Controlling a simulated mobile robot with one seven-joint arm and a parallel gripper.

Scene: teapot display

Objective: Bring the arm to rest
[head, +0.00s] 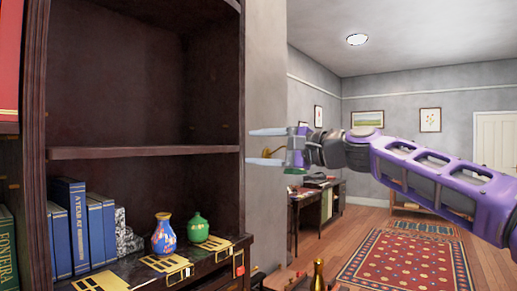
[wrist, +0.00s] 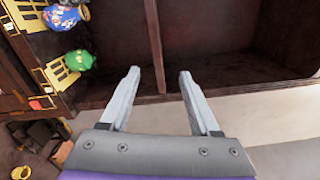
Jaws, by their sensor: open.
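My arm (head: 425,173) is purple and grey and reaches in from the right in the head view, held out level. My gripper (head: 256,147) is at its left end, in front of the right edge of the dark bookcase, with its fingers pointing left. The fingers are apart, and nothing is between them. In the wrist view my gripper (wrist: 160,85) shows two pale, separated fingers, with a bookcase divider edge beyond them. The gripper appears clear of the shelf, though the exact gap cannot be told.
The bookcase (head: 145,153) holds blue books (head: 75,225), a patterned blue vase (head: 163,234) and a green pot (head: 198,228) on its lower shelf. The vase (wrist: 65,17) and pot (wrist: 72,62) also show in the wrist view. A desk (head: 316,212) stands behind; open floor and a red rug (head: 405,262) lie right.

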